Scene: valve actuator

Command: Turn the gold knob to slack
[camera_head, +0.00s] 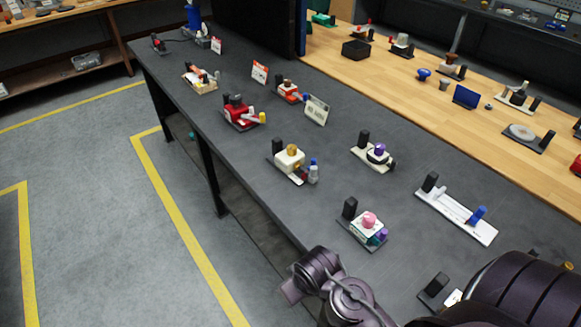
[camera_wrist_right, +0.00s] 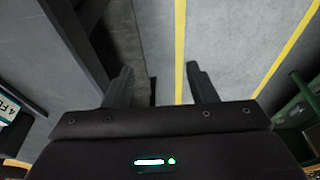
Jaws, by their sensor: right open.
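The gold knob (camera_head: 291,149) sits on top of a white valve block (camera_head: 289,160), which stands on a small white base near the front edge of the dark bench. A black upright post and a small grey-and-blue part stand beside it on the base. My right gripper (camera_wrist_right: 160,88) is open and empty in the right wrist view, its two fingers apart over the floor. It is away from the gold knob, which does not show in that view. Dark links of my own arm fill the bottom right of the head view. My left gripper is not seen.
The dark bench (camera_head: 330,190) also holds a purple-knob unit (camera_head: 379,151), a pink-knob unit (camera_head: 368,222), a red unit (camera_head: 240,113) and a white slider (camera_head: 457,210). Bare bench surrounds the gold-knob unit. A wooden bench (camera_head: 440,82) with more parts runs behind.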

